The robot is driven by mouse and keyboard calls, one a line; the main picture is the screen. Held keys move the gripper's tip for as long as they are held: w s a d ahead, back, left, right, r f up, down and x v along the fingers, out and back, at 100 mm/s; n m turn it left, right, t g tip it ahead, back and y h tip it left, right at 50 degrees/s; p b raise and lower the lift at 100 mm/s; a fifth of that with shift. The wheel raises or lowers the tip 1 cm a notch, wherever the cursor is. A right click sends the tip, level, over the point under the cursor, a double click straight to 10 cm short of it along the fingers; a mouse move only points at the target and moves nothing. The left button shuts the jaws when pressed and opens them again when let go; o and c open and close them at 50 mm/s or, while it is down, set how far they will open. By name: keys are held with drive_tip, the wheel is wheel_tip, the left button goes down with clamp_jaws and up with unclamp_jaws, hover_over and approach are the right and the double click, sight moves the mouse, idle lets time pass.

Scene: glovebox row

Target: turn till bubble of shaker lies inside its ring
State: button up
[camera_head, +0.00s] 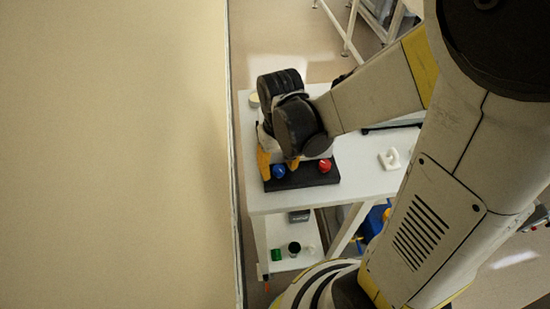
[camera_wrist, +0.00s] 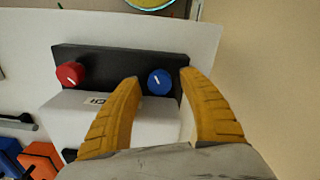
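The shaker has a black plate (camera_head: 310,179) with a blue knob (camera_head: 279,171) and a red knob (camera_head: 325,165). In the wrist view the plate (camera_wrist: 120,60) lies beyond a white body with a small label (camera_wrist: 96,100). The wrist view also shows the blue knob (camera_wrist: 160,82), with a white mark, and the red knob (camera_wrist: 70,74). My gripper (camera_wrist: 160,76) is open, with yellow fingers on either side of the blue knob and visible gaps. In the head view my gripper (camera_head: 279,165) is over the plate's left part. I cannot make out a bubble or ring.
A round greenish disc with a blue rim (camera_wrist: 150,2) is cut off at the wrist view's top edge. The white table (camera_head: 360,190) also holds a white ring-shaped item (camera_head: 390,159). A beige wall panel (camera_head: 120,150) stands close on the left. A lower shelf holds a green item (camera_head: 277,255).

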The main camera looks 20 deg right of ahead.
sight(279, 168)
drive_tip(key=shift+r, duration=0.1)
wheel_tip(279, 168, up, 12)
idle(0.5)
